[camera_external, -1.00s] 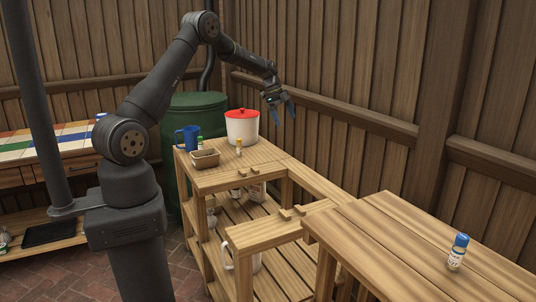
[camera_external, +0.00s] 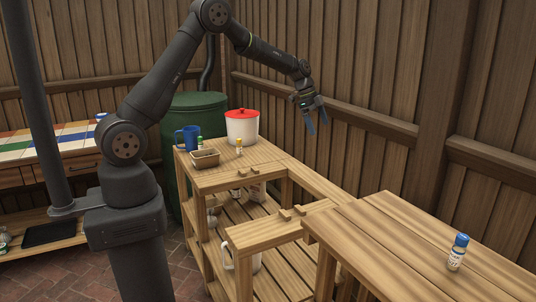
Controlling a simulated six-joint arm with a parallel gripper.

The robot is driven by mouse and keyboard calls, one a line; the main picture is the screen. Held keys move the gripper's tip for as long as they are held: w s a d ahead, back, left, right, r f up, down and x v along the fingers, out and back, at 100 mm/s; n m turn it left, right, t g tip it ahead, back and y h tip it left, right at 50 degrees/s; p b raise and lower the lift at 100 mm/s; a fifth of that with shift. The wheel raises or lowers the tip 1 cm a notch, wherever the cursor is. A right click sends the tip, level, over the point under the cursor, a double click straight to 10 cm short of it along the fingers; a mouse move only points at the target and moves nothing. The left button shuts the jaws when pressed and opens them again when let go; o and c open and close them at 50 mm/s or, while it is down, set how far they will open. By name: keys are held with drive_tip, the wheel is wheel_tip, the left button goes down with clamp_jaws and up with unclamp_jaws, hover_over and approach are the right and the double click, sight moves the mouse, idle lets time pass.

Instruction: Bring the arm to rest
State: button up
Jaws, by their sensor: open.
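My gripper (camera_external: 317,122) hangs in the air with its fingers pointing down. It is open and nothing shows between its fingers. It is to the right of the white pot with the red lid (camera_external: 242,127), in front of the wooden fence, and apart from the shelf.
A blue-capped bottle (camera_external: 457,252) stands on the right table (camera_external: 400,240). A green barrel (camera_external: 175,125) stands behind. The air around my gripper is clear.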

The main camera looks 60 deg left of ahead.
drive_tip(key=s+d+r, duration=0.1)
drive_tip(key=d, duration=1.2)
drive_tip(key=shift+s+d, duration=0.2)
drive_tip(key=shift+d, duration=0.2)
